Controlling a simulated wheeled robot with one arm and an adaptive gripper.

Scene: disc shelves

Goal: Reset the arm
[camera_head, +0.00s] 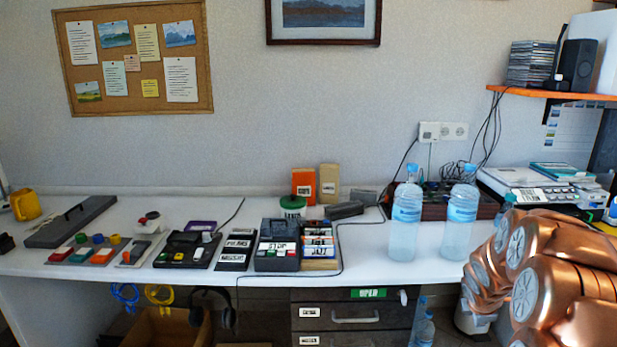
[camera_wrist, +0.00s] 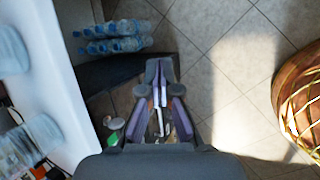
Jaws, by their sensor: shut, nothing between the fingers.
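My copper-coloured arm (camera_head: 540,275) is folded at the right edge of the head view, in front of the right end of the white table (camera_head: 425,268). My gripper (camera_wrist: 160,68) shows in the wrist view, pointing away over the tiled floor beside the table. Its two fingertips meet, and nothing is held between them. I cannot make out its fingers in the head view.
Two water bottles (camera_head: 405,222) (camera_head: 461,222) stand on the table near my arm. An orange shelf (camera_head: 560,94) juts out above right. In the wrist view, several bottles (camera_wrist: 112,38) are on the floor, and a woven basket (camera_wrist: 300,100) stands right. Tiled floor (camera_wrist: 225,60) is clear between.

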